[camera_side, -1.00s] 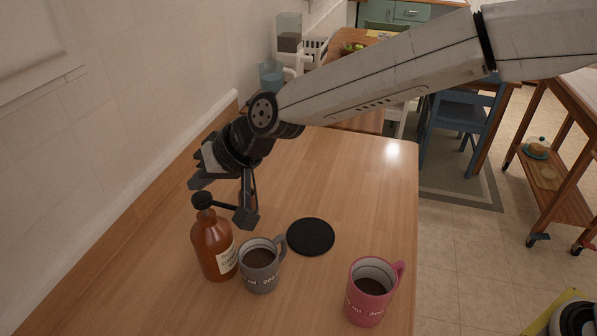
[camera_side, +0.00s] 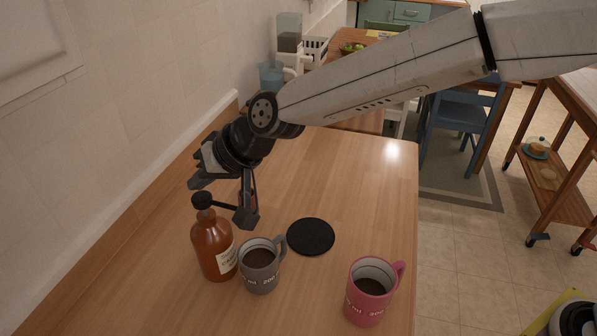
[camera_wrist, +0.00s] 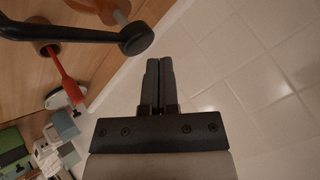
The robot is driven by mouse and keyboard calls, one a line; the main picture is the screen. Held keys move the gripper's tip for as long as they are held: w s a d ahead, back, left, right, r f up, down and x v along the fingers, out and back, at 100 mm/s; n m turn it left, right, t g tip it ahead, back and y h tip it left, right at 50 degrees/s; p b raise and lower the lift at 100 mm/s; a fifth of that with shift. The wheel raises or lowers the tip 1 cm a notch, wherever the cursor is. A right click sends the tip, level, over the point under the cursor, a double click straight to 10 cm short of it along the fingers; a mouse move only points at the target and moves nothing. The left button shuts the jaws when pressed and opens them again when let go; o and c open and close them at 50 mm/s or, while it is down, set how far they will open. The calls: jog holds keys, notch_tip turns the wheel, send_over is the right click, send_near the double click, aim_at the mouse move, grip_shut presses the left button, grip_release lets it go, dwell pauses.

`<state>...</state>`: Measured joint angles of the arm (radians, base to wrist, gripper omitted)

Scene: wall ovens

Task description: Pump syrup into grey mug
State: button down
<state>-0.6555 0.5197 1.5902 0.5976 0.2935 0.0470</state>
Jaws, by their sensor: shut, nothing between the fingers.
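The amber syrup bottle (camera_side: 213,248) stands upright on the counter, with a black pump head (camera_side: 203,200) and a nozzle reaching right. The grey mug (camera_side: 260,270) stands just right of the bottle, with dark liquid inside. My gripper (camera_side: 198,183) is just above the pump head in the side view. In the wrist view my gripper's fingers (camera_wrist: 160,78) are together and empty. The round pump head (camera_wrist: 136,39) and its nozzle lie left of and beyond the fingertips there. I cannot tell for sure whether they touch.
A pink mug (camera_side: 370,292) with dark liquid stands at the counter's right. A black coaster (camera_side: 311,236) lies behind the grey mug. The wall (camera_side: 130,115) runs close along the left. The counter behind the coaster is clear.

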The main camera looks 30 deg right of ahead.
aim_at(203, 198)
jog(key=shift+f, duration=0.15)
jog(key=shift+f, duration=0.3)
jog(key=shift+f, duration=1.2)
dwell(2.3)
jog(key=shift+r, duration=1.65)
jog(key=shift+r, duration=2.5)
